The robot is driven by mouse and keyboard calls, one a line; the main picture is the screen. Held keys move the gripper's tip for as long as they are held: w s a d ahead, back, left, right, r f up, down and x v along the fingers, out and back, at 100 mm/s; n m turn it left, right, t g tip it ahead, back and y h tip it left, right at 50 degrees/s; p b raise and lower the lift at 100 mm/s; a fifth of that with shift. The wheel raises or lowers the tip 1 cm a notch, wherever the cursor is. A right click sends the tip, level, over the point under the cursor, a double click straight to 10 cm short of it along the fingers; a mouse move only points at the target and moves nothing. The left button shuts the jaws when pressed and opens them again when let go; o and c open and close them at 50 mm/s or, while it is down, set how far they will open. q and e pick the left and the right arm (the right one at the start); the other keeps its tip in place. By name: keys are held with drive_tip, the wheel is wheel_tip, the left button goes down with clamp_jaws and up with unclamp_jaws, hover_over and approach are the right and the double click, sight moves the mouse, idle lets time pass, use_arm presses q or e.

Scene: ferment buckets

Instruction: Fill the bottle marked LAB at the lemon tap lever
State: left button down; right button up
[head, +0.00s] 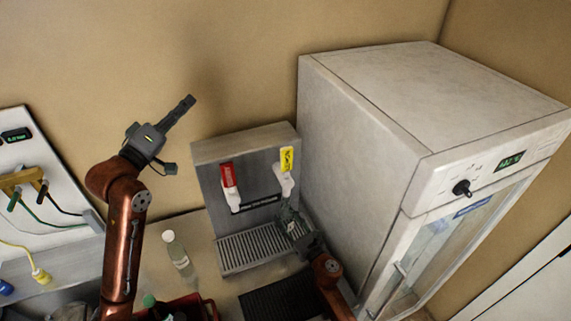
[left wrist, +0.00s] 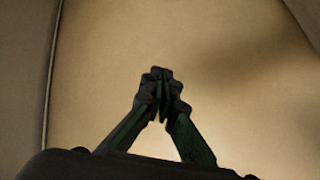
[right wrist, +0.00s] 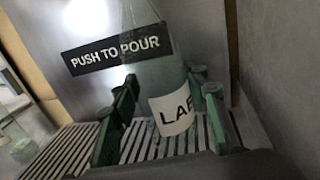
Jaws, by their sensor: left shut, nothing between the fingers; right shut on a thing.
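The tap unit (head: 209,155) has a yellow-handled lever (head: 287,158) on the right, its lettering too small to read, and a red-handled lever (head: 228,176) on the left. My right gripper (head: 291,222) is below the yellow lever, above the slatted drip tray (head: 238,262). It is shut on a clear bottle (right wrist: 157,78) whose white label shows "LA" and part of another letter. The bottle is slightly tilted in the right wrist view, its top cut off; its fill is unclear. My left gripper (head: 187,102) is shut and empty, raised left of the unit; its fingertips (left wrist: 161,76) meet.
Another bottle with a white label (head: 178,256) stands on the counter left of the unit. A large white cabinet (head: 370,130) stands close on the right. A sign "PUSH TO POUR" (right wrist: 117,49) is behind the held bottle. A dark ribbed mat (head: 278,300) lies in front.

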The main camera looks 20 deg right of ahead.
use_arm(q)
drive_tip(key=s+d+f+m+y, duration=0.1)
drive_tip(key=s+d+f+m, duration=0.7)
drive_tip(key=d+f+m, duration=0.25)
drive_tip(key=s+d+f+m+y, duration=0.1)
drive_tip(key=s+d+f+m, duration=0.1)
drive_tip(key=s+f+m, duration=0.2)
drive_tip(key=s+d+f+m, duration=0.2)
drive_tip(key=s+f+m, duration=0.2)
drive_tip(key=s+m, duration=0.6)
drive_tip(key=shift+s+f+m+y, duration=0.15)
drive_tip(key=shift+s+m+y, duration=0.25)
drive_tip(key=shift+m, duration=0.55)
approach(291, 155)
drive_tip(key=d, duration=0.4)
drive_tip(key=shift+w+d, duration=0.15)
drive_tip(key=shift+w, duration=1.8)
